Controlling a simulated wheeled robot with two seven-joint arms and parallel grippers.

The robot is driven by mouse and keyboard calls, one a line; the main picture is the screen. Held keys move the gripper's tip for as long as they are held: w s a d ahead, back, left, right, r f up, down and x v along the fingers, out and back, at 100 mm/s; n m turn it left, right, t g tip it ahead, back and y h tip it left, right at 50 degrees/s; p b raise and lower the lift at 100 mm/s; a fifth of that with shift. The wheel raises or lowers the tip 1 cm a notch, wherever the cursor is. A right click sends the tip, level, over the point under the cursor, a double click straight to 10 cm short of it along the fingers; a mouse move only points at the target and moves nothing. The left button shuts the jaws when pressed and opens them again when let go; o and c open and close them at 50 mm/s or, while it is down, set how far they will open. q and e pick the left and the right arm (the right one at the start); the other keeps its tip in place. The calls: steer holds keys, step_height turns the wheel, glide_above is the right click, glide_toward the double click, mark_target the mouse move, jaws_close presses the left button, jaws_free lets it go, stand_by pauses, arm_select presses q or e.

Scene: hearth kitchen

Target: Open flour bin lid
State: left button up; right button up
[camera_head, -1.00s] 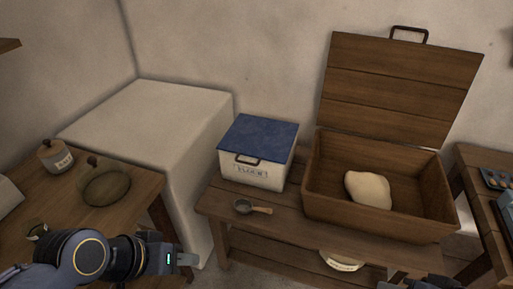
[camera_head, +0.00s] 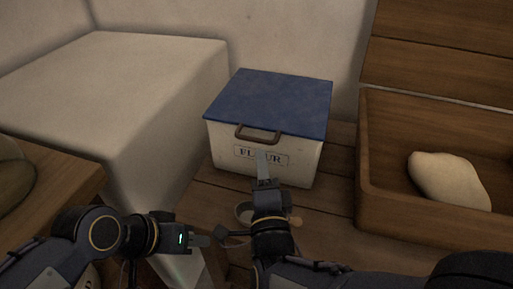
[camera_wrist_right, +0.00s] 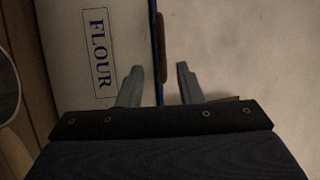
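The flour bin (camera_head: 225,148) is a white box labelled FLOUR with a flat blue lid (camera_head: 272,98), which is shut. A brown handle (camera_head: 258,134) sits at the lid's front edge. My right gripper (camera_head: 262,158) is in front of the bin, just below the handle. In the right wrist view its fingers (camera_wrist_right: 158,85) are apart, with the lid edge and the handle (camera_wrist_right: 163,50) just beyond and between them; the label (camera_wrist_right: 97,52) is at left. I see nothing gripped. My left gripper (camera_head: 203,240) is low at the left, away from the bin; its finger opening is unclear.
A wooden trough (camera_head: 400,215) with a pale dough lump (camera_head: 450,180) stands right of the bin, its lid raised behind. A scoop (camera_head: 243,213) lies on the bench, partly hidden by my right arm. A white block (camera_head: 120,90) stands left. A wall is behind.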

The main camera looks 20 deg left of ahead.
mark_target(258, 139)
steer(key=x, duration=0.7)
steer(key=shift+w+r, duration=0.15)
steer(key=shift+r, duration=0.05)
jaws_close()
